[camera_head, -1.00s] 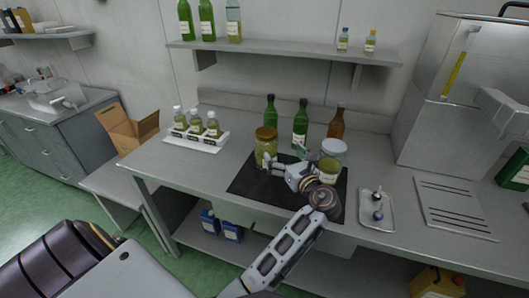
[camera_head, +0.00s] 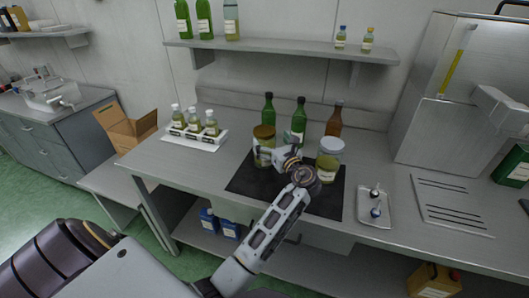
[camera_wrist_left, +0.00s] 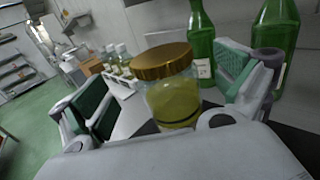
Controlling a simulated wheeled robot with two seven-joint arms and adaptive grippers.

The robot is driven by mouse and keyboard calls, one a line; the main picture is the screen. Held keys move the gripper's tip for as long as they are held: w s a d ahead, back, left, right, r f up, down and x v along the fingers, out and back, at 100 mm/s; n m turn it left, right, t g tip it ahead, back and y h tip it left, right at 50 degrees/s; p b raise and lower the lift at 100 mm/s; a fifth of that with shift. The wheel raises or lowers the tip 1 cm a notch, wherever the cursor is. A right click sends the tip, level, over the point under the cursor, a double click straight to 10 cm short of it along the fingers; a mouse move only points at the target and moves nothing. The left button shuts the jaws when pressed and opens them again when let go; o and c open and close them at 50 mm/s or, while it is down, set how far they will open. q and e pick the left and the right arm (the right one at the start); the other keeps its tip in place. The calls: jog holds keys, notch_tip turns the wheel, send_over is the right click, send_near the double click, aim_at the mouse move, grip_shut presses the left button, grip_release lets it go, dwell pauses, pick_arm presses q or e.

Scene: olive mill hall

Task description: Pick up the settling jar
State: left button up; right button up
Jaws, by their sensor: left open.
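A glass jar with a gold lid and yellow-green contents (camera_head: 264,143) stands upright on a dark mat (camera_head: 245,183) on the steel bench. In the left wrist view the jar (camera_wrist_left: 172,98) stands between the two spread fingers, its lower part hidden by the gripper body. My left gripper (camera_head: 273,155) is open at the jar's front right side; I cannot tell whether a finger touches it. A second jar with a pale lid (camera_head: 328,160) stands to the right on the mat, close to my left wrist. My right gripper is not in view.
Two green bottles (camera_head: 268,109) and a brown bottle (camera_head: 334,121) stand close behind the jars. A white rack of small bottles (camera_head: 208,142) is to the left. A small metal tray (camera_head: 375,213) lies to the right. A shelf (camera_head: 290,51) hangs above.

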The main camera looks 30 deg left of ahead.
aim_at(265, 129)
pick_arm(q)
jog(key=shift+w+a, duration=0.2)
jog(key=shift+a, duration=0.2)
jog(key=shift+r+x, duration=0.15)
jog(key=shift+x, duration=1.15)
jog(key=shift+r+x, duration=0.1)
jog(key=shift+x, duration=1.2)
jog(key=shift+w+d, duration=0.1)
jog(key=c, duration=1.9)
jog(key=shift+r, duration=0.1)
jog(key=shift+c, duration=0.6)
jog(key=shift+r, duration=0.15)
